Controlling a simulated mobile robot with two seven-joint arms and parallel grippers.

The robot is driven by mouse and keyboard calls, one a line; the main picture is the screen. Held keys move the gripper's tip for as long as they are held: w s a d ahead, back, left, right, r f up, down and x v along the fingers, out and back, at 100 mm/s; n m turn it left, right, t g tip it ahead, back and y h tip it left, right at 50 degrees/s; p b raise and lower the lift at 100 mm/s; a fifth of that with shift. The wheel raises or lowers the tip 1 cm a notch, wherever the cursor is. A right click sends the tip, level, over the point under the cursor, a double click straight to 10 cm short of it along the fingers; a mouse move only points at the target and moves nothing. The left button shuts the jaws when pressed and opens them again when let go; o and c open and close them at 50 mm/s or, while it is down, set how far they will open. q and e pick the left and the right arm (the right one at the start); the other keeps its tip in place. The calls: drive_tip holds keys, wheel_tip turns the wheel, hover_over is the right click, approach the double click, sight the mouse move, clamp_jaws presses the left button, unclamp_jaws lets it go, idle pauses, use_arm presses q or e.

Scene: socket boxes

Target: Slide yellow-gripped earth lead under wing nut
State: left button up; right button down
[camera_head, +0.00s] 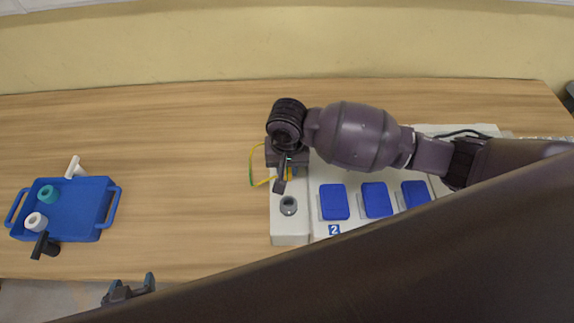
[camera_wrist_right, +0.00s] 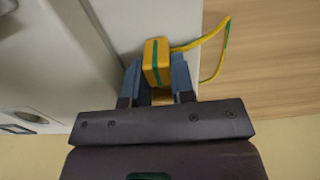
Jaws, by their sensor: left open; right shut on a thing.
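The earth lead has a yellow grip with a green stripe (camera_wrist_right: 156,62) and a thin yellow-green cable (camera_wrist_right: 212,40). The cable also shows in the head view (camera_head: 252,165), looping off the left edge of the white socket box (camera_head: 291,238). My right gripper (camera_wrist_right: 157,78) is shut on the yellow grip, over the box's left end. In the head view my right wrist and hand mostly cover the grip. No wing nut can be made out in either view. My left gripper (camera_head: 128,287) is open and empty at the bottom left, by the table's front edge.
Blue covers (camera_head: 334,202) and a round grey fitting (camera_head: 289,205) sit on the box. A blue tray (camera_head: 85,232) with white, teal and black parts stands at the left. Table between tray and box is clear. My dark arm hides the lower right.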

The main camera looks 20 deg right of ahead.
drive_tip(key=shift+w+d, duration=0.1)
drive_tip(key=shift+w, duration=0.15)
drive_tip(key=shift+w+d, duration=0.1)
drive_tip(key=shift+w, duration=0.25)
drive_tip(key=c, duration=0.9)
unclamp_jaws()
wheel_tip(320, 180, up, 18)
drive_tip(key=shift+f, duration=0.15)
idle(0.6)
